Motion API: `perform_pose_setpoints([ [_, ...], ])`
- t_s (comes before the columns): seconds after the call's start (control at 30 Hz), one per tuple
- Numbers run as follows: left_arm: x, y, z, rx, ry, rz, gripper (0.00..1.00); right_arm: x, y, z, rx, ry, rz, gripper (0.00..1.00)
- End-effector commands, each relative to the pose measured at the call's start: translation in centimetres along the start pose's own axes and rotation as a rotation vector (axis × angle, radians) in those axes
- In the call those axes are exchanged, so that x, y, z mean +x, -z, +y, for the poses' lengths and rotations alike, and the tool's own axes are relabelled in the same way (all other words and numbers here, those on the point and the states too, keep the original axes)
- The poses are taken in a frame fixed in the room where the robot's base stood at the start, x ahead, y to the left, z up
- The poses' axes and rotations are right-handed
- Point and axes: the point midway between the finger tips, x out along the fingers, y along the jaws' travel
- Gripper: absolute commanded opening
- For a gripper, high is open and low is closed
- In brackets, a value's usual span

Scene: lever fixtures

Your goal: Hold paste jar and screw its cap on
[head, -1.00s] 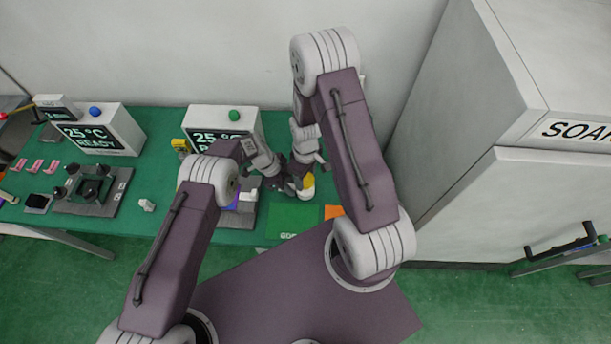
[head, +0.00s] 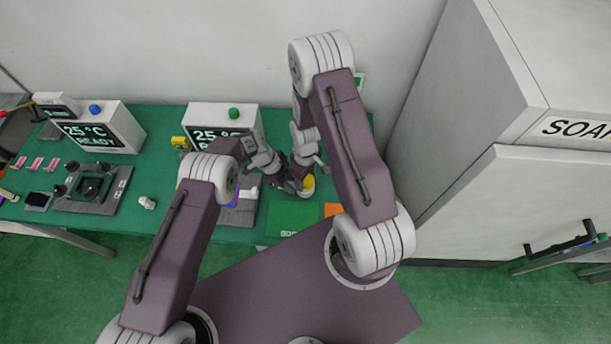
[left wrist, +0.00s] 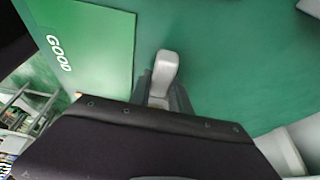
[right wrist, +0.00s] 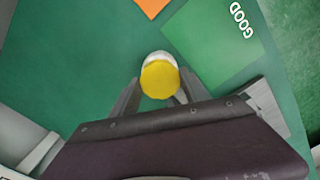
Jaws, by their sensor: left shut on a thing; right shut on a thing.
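My left gripper (left wrist: 161,98) is shut on a pale white-grey piece (left wrist: 164,70), which stands out between its fingers. My right gripper (right wrist: 158,95) is shut on a yellow-and-white piece (right wrist: 160,80); its round yellow face points at the wrist camera and a white rim shows behind it. In the head view both grippers are close together behind the green pad, with the yellow part (head: 309,183) at the right gripper. Which piece is the jar and which its cap, and whether they touch, I cannot tell; the arms and jaws hide much.
The green GOOD pad (head: 292,216) and an orange patch (head: 333,210) lie in front of the grippers. A display box (head: 222,116) stands behind my left arm. A small white item (head: 147,203) and a dark fixture (head: 92,190) are at the left. A large grey cabinet (head: 500,190) stands right.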

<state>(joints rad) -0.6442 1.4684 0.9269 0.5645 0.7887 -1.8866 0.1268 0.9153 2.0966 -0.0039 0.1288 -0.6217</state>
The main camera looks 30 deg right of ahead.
Motion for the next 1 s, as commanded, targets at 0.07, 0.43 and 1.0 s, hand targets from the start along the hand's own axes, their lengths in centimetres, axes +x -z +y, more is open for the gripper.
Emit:
perform_pose_setpoints([
  [0.07, 0.0, 0.0, 0.0, 0.0, 0.0, 0.0, 0.0, 0.1, 0.0, 0.0, 0.0, -0.001, 0.001, 0.62],
  [0.43, 0.0, 0.0, 0.0, 0.0, 0.0, 0.0, 0.0, 0.0, 0.0, 0.0, 0.0, -0.001, 0.001, 0.79],
  [1.0, 0.0, 0.0, 0.0, 0.0, 0.0, 0.0, 0.0, -11.2, 0.1, 0.1, 0.0, -0.002, 0.003, 0.79],
])
